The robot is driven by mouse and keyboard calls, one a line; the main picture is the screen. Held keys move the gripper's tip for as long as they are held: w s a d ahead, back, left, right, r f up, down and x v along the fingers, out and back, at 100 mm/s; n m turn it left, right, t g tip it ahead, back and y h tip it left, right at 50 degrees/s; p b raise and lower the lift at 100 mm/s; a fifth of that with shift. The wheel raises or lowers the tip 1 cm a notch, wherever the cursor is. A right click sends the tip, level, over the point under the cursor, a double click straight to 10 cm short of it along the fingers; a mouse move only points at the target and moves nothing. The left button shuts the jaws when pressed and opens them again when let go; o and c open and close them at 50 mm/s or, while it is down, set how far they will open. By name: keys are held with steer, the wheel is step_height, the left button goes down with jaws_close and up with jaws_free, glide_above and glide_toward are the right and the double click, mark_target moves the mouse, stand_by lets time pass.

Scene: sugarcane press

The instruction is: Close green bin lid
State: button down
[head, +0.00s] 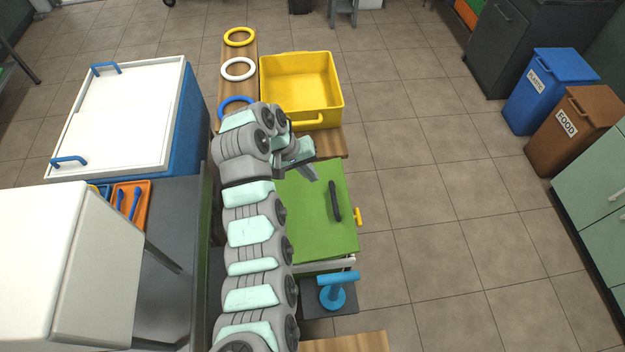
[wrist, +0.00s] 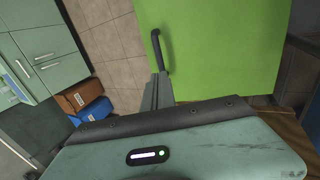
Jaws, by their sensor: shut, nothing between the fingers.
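The green bin lid (head: 308,215) is a flat green panel with a black bar handle (head: 335,200), beside my arm. A white edge shows under its near side; I cannot tell whether the lid is fully down. My gripper (head: 311,172) is shut and empty over the lid's far part, up and left of the handle in the head view. In the wrist view the lid (wrist: 220,45) fills the upper right. Its handle (wrist: 158,50) appears just above the tip of my gripper (wrist: 156,88); contact cannot be told. My arm hides the lid's left side.
A yellow bin (head: 334,95) stands beyond the lid. Yellow, white and blue rings (head: 238,69) lie on a wooden board to its left. A blue T-shaped handle (head: 333,292) stands near the lid's near edge. Open tiled floor (head: 430,220) lies to the right.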

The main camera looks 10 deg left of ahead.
mark_target(332, 196)
steer(key=b+x, duration=0.1)
steer(key=x, duration=1.1)
steer(key=shift+w+d+f, duration=0.1)
steer(key=shift+d+f, duration=0.1)
steer(key=shift+f, duration=0.1)
